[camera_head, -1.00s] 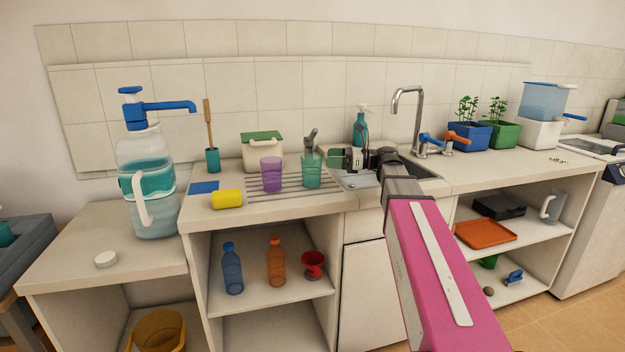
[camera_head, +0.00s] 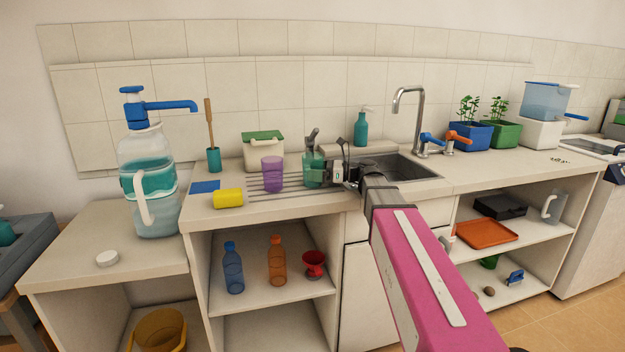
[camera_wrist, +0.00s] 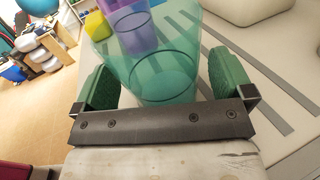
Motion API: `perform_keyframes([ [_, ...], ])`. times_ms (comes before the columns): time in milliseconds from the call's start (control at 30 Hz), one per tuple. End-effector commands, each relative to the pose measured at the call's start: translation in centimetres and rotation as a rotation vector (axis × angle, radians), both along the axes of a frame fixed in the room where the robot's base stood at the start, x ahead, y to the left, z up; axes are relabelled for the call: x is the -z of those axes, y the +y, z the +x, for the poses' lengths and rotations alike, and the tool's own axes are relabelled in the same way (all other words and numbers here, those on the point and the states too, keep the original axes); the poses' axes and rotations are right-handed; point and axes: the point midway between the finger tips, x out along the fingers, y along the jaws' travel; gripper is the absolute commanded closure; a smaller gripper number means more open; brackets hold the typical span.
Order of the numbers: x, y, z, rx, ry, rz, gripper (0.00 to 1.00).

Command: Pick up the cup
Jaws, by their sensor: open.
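A translucent teal-green cup (camera_head: 311,173) stands upright on the ribbed drainboard left of the sink. In the wrist view the teal cup (camera_wrist: 165,75) rises between my two green finger pads, with a gap visible at the right pad. My gripper (camera_head: 328,160) is open and reaches the cup from the right; in the wrist view my gripper (camera_wrist: 164,75) has a finger on either side of it. Part of the cup is hidden by a finger in the head view. A translucent purple cup (camera_head: 272,174) stands just left of it, and shows behind it in the wrist view (camera_wrist: 135,32).
A yellow cylinder (camera_head: 228,198) lies left of the purple cup. A green-lidded container (camera_head: 263,152) stands behind. A teal soap bottle (camera_head: 361,129) and the faucet (camera_head: 418,108) are by the sink (camera_head: 410,170). Bottles and a red cup (camera_head: 314,262) sit on the shelf below.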

Motion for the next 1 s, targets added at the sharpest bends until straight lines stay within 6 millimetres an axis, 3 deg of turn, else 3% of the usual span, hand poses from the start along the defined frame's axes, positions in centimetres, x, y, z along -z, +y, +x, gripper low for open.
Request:
perform_keyframes([
  [100,0.00,1.12,0.10,-0.001,0.000,0.000,0.01],
  [300,0.00,1.16,0.10,0.001,0.000,0.000,0.01],
  [333,0.00,1.16,0.10,0.001,0.000,0.000,0.08],
  [467,0.00,1.15,0.10,0.000,0.000,0.000,0.50],
  [500,0.00,1.14,0.10,0.000,0.000,0.000,0.56],
  [1000,-0.39,1.13,0.10,0.000,-0.001,0.000,0.56],
])
